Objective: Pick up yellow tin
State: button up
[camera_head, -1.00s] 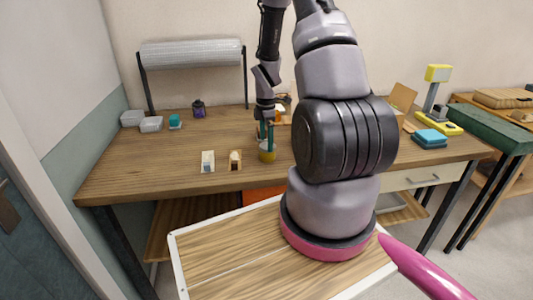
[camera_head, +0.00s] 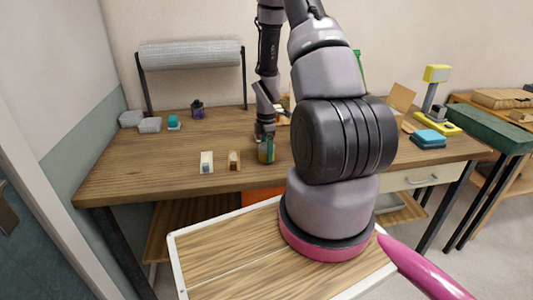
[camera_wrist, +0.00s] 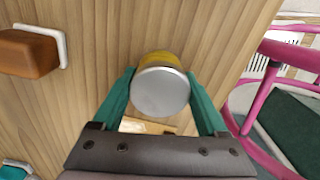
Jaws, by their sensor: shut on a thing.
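The yellow tin (camera_wrist: 160,92) has a yellow side and a flat silver lid, and stands near the front edge of the wooden table. In the head view only a small part of the tin (camera_head: 267,158) shows below my gripper (camera_head: 266,148). In the wrist view my gripper (camera_wrist: 160,100) has its two teal fingers on either side of the tin, closed against it. I cannot tell whether the tin's base touches the table.
Two small blocks on pale bases, one white (camera_head: 206,162) and one brown (camera_head: 234,160), stand left of the tin. A purple jar (camera_head: 197,110) and a teal item (camera_head: 173,122) are farther back. The table's left middle is clear.

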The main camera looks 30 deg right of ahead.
jog(key=shift+r, duration=0.1)
notch_tip(320, 180, up, 9)
jog(key=shift+f, duration=0.2)
jog(key=d+r, duration=0.1)
jog(key=r, duration=0.1)
jog(key=shift+d+r, duration=0.3)
jog(key=shift+d, duration=0.05)
jog(key=s+d+r, duration=0.1)
jog(key=d+r, duration=0.2)
jog(key=d, duration=1.5)
jog(key=shift+s+d+r, duration=0.2)
jog(key=shift+s, duration=0.05)
jog(key=shift+f, duration=4.65)
jog(key=shift+f, duration=2.05)
